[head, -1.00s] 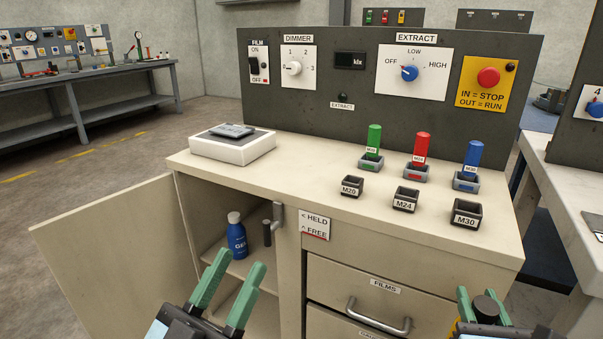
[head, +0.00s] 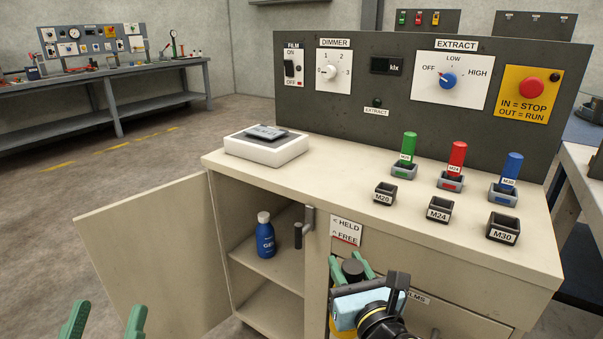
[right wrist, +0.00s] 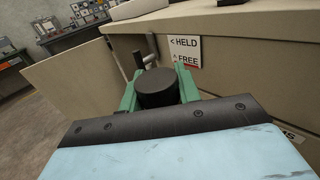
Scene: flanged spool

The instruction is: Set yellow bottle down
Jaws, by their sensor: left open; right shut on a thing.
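The yellow bottle (head: 338,329) is mostly hidden behind my right gripper (head: 358,270) in the head view. Its dark cap (head: 352,269) shows between the green fingers, and the cap (right wrist: 158,88) also shows in the right wrist view. My right gripper is shut on the bottle, in front of the cabinet near the HELD/FREE label. My left gripper (head: 104,322) is open and empty at the lower left, in front of the open door. The cabinet (head: 262,182) has an open compartment with a blue bottle (head: 265,236) on its upper shelf (head: 285,262).
The open cabinet door (head: 150,250) swings out to the left. A latch handle (head: 304,226) stands at the compartment's right edge. The shelf has free room beside the blue bottle. The top holds a white scale (head: 268,148), colored plugs and black sockets.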

